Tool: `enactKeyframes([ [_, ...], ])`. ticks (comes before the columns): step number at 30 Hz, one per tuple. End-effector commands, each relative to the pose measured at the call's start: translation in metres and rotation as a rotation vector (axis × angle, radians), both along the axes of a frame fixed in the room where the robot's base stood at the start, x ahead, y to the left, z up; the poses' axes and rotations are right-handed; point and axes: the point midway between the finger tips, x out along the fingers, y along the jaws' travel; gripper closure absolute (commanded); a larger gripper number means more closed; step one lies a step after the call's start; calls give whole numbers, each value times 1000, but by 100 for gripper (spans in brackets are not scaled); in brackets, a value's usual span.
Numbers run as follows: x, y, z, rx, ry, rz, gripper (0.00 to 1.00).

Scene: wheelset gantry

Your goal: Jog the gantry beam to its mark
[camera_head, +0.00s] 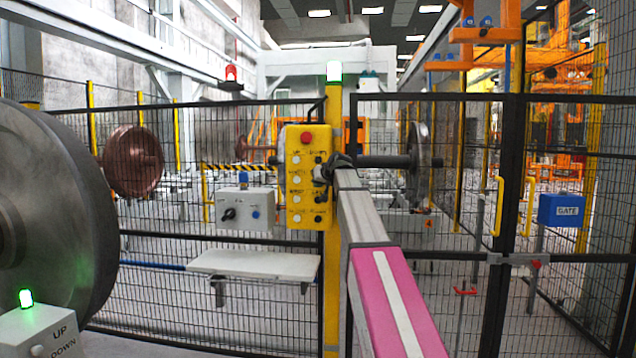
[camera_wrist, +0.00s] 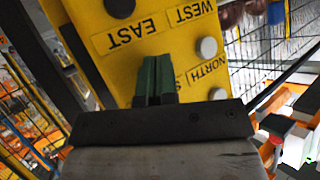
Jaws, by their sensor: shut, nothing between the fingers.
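A yellow push-button pendant box (camera_head: 295,215) hangs on a yellow post in the head view, with a red button (camera_head: 306,138) on top and labelled white and black buttons below. My gripper (camera_head: 328,170) is in front of its right column. In the wrist view my gripper (camera_wrist: 155,75) is shut and empty, its dark green fingertips over the yellow panel (camera_wrist: 75,15) near the EAST label (camera_wrist: 130,35). A black button (camera_wrist: 119,7) lies beyond the tips. I cannot tell whether the tips touch the panel. The gantry beam and its mark cannot be made out surely.
Black mesh fence panels (camera_head: 150,290) stand behind the pendant. A grey switch box (camera_head: 243,208) and white shelf (camera_head: 255,264) are left of it. A large steel wheel (camera_head: 60,210) and UP/DOWN box (camera_head: 45,335) are nearer left. A blue GATE box (camera_head: 561,210) is at right.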

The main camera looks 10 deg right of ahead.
Motion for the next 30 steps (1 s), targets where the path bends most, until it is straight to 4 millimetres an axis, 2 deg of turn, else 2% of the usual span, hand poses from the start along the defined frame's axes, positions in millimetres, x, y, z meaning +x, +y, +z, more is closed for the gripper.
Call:
enactKeyframes([
  [30, 8, -3, 0, 0, 0, 0, 100],
])
